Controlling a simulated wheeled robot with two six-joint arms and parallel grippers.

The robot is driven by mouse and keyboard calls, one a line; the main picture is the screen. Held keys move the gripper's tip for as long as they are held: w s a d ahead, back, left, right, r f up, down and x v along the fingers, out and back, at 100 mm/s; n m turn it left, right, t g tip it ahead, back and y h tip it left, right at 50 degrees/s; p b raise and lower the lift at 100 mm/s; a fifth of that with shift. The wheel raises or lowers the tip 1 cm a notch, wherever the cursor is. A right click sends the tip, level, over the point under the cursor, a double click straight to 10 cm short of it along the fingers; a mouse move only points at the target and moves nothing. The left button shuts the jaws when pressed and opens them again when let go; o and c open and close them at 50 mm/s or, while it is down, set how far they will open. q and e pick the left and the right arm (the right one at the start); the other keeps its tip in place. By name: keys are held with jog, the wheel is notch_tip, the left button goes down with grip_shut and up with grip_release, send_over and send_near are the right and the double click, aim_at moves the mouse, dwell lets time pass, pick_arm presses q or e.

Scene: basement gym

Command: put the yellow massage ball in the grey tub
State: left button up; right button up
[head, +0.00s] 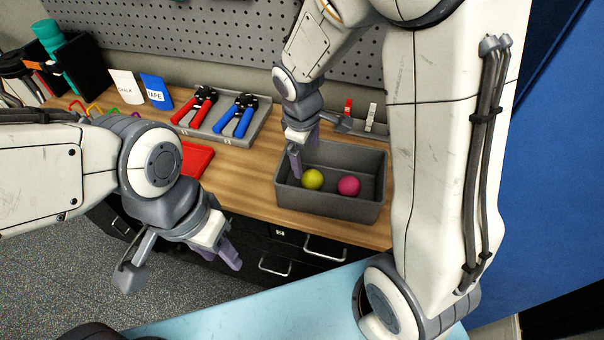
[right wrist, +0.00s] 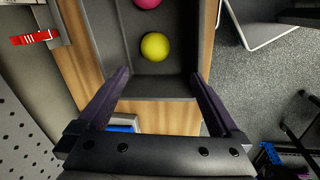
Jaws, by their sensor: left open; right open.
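The yellow massage ball (head: 312,179) lies on the floor of the grey tub (head: 330,208), beside a pink ball (head: 349,186). The yellow ball also shows in the right wrist view (right wrist: 155,46), lying between and beyond my fingers. My right gripper (head: 304,155) is over the left end of the tub, open and empty, with its fingers apart from the ball. In the right wrist view its two purple fingers (right wrist: 160,95) are spread wide. My left gripper (head: 222,250) is open and empty, in front of the worktop's edge and away from the tub.
A grey tray (head: 262,133) with red pliers (head: 195,106) and blue pliers (head: 237,115) stands left of the tub. A red flat object (head: 197,160) lies near the worktop's front edge. A pegboard (head: 230,40) rises behind. Drawers with handles are below.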

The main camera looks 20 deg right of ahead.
jog(key=s+a+r, duration=0.2)
jog(key=s+a, duration=0.1)
jog(key=s, duration=0.4)
jog(key=s+a+r+m+g+y, duration=0.1)
jog(key=s+a+r, duration=0.1)
jog(key=s+a, duration=0.2)
jog(key=s+a+r+m+y, duration=0.1)
jog(key=s+a, duration=0.3)
jog(key=s, duration=0.6)
jog(key=shift+r+g, duration=0.3)
jog(key=shift+r, duration=0.55)
